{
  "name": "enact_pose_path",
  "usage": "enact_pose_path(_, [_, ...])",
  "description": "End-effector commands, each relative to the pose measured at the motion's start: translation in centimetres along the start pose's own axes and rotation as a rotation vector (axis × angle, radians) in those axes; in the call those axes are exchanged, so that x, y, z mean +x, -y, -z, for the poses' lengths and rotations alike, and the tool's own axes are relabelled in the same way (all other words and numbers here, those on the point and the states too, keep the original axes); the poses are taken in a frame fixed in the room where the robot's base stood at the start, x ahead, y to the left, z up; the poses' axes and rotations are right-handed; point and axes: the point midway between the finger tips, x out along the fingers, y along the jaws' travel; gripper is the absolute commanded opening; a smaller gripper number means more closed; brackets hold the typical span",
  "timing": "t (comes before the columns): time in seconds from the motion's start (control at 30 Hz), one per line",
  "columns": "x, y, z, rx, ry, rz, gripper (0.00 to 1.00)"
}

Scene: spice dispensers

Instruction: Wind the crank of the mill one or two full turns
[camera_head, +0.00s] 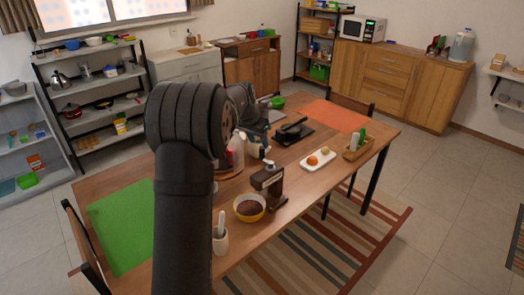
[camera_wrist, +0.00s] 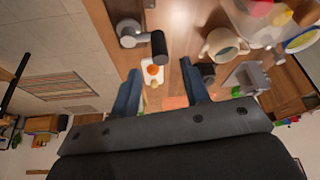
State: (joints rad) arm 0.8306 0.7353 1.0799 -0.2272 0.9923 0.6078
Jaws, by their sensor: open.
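A dark brown mill-like device (camera_head: 268,181) with a pale label stands upright near the table's front edge in the head view, right of my arm. In the wrist view a grey rounded part with a short black cylinder (camera_wrist: 157,45) lies beyond my fingertips, a little left of centre. It looks like the mill's top and crank knob, but I cannot tell for sure. My gripper (camera_wrist: 160,68) is open, its two blue fingers apart with nothing between them. It is not touching the knob.
A yellow bowl (camera_head: 249,208) with dark contents and a white mortar (camera_head: 220,240) stand close by. A white tray (camera_head: 318,160) holds orange produce. A green mat (camera_head: 120,225) covers the left end.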

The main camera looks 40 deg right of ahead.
Motion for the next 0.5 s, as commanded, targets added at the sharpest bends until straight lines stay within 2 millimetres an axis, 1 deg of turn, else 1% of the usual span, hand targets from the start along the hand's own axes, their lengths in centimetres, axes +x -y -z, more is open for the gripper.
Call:
enact_pose_path(0.03, [1.2,-0.1,-0.1,0.000,0.003,-0.002,0.42])
enact_pose_path(0.2, [4.2,0.0,0.0,0.000,0.002,-0.001,0.42])
enact_pose_path(0.3, [5.5,0.0,0.0,0.000,0.002,-0.001,0.42])
enact_pose_path(0.5, [6.5,0.0,0.0,0.001,0.000,0.000,0.42])
